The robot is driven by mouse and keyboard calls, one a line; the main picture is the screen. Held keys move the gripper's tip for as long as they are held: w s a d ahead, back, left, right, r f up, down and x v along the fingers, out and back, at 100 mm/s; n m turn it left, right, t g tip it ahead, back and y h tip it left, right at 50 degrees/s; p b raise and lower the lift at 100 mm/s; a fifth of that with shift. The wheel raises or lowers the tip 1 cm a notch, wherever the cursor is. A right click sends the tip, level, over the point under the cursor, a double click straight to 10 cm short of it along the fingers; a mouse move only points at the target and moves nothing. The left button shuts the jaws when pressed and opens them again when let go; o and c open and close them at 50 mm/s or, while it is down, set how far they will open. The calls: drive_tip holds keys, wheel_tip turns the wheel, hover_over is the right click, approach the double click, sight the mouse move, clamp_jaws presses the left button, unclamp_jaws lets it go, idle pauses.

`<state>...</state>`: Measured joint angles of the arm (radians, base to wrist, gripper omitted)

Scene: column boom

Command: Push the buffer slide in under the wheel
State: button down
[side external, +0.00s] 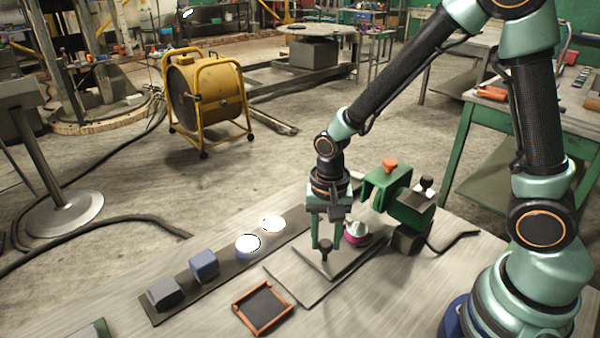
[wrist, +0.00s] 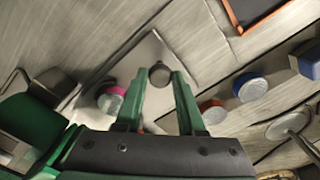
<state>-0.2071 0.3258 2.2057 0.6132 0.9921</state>
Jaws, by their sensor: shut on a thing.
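The slide is a flat grey plate (side external: 345,262) with a dark upright knob (side external: 325,252). My gripper (side external: 323,246) points down and is shut on the knob. In the wrist view the knob (wrist: 160,74) shows between my fingertips, with the slide plate (wrist: 150,48) around it. A round pink-sided piece with a pale top (side external: 357,233) is by the slide's far end, beside the green buffer machine (side external: 388,190). It also shows in the wrist view (wrist: 110,99).
An orange-framed tray (side external: 262,330) lies in front. The machine's black cable runs right.

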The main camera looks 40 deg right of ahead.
drive_tip(key=d, duration=1)
drive_tip(key=c, duration=0.5)
unclamp_jaws()
wheel_tip(320, 180, up, 12)
drive_tip(key=shift+r, duration=0.1)
